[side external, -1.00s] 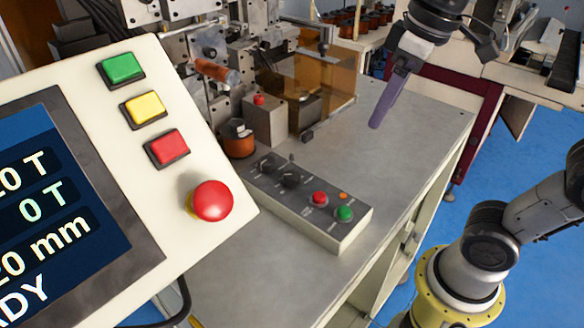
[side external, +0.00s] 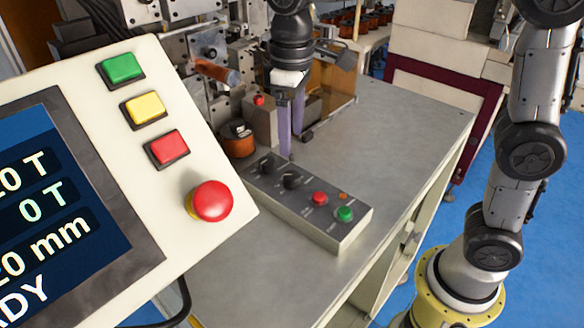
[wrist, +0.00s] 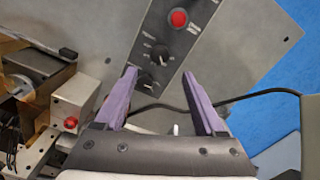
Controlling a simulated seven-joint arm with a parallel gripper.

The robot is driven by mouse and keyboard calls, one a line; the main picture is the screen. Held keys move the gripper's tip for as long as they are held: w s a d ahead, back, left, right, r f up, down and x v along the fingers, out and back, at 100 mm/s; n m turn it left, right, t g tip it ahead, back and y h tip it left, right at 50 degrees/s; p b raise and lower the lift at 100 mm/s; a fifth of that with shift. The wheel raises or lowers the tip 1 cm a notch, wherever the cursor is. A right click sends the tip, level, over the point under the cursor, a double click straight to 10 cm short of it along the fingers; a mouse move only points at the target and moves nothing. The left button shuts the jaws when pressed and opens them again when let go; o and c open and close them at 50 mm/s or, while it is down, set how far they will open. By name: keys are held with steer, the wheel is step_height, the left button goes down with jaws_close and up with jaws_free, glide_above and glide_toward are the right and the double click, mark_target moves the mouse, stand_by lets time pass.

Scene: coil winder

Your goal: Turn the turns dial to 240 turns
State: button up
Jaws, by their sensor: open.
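The grey control box (side external: 330,228) on the bench carries two black dials side by side: one nearer its far left end (side external: 267,167) and one closer to the red button (side external: 292,181). I cannot read their labels, so I cannot tell which is the turns dial. My gripper (side external: 291,148) points down just behind and above the dials, its purple fingers apart and empty. In the wrist view, the dial nearer the red button (wrist: 160,52) and the end dial (wrist: 146,78) appear between or just beyond the fingertips (wrist: 159,72). Contact with either dial is not visible.
A large panel (side external: 225,235) with coloured buttons, a red mushroom button (side external: 211,201) and a cropped screen (side external: 45,215) reading "0 T" fills the left foreground. A copper spool (side external: 237,140) and winder parts stand behind the box. The bench right of the box (side external: 400,150) is clear.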

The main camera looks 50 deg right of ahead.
mark_target(292, 175)
step_height(292, 175, down, 9)
steer(key=shift+r, duration=0.1)
steer(key=shift+c, duration=0.2)
jaws_close()
stand_by(0.4)
